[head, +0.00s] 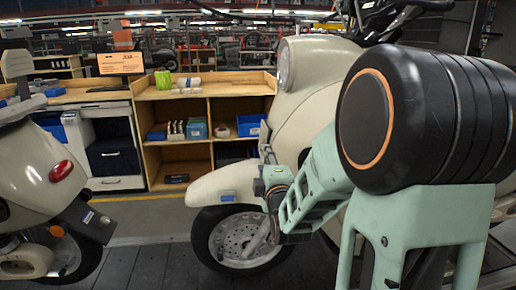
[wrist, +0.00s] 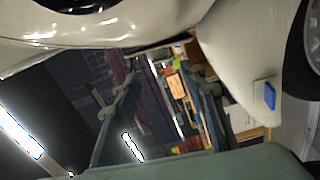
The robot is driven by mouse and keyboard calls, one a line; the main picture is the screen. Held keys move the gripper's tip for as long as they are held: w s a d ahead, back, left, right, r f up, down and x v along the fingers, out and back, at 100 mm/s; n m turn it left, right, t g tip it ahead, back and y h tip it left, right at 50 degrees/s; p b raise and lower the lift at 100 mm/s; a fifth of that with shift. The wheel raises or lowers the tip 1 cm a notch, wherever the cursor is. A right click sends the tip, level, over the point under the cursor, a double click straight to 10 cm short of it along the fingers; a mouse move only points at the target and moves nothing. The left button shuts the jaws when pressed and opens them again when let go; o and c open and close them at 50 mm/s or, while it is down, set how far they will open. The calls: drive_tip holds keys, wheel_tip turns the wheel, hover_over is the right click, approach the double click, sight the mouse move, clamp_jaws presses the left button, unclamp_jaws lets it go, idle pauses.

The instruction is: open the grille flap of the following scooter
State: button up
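The following scooter (head: 325,75) is cream and stands at the right of the head view, its front facing left. Its round headlamp (head: 285,66) and front mudguard (head: 225,185) show. My gripper (head: 268,145) is at the front of this scooter, between headlamp and mudguard, partly covered by my own arm. In the wrist view the two dark fingers of my gripper (wrist: 158,75) stand apart with nothing between them. The scooter's body (wrist: 150,22) runs along the top there, and the mudguard (wrist: 245,65) is at the right. I cannot make out the grille flap in either view.
Another cream scooter (head: 30,170) shows its rear with a red lamp at the left. A wooden shelf unit (head: 207,95) with small boxes stands behind the line. The dark slat conveyor (head: 150,265) is clear between the two scooters.

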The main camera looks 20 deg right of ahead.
drive_tip(key=w, duration=0.3)
drive_tip(key=w+d, duration=0.1)
drive_tip(key=w, duration=0.2)
drive_tip(key=w+d, duration=0.1)
drive_tip(key=w, duration=0.3)
drive_tip(key=shift+w, duration=0.1)
clamp_jaws()
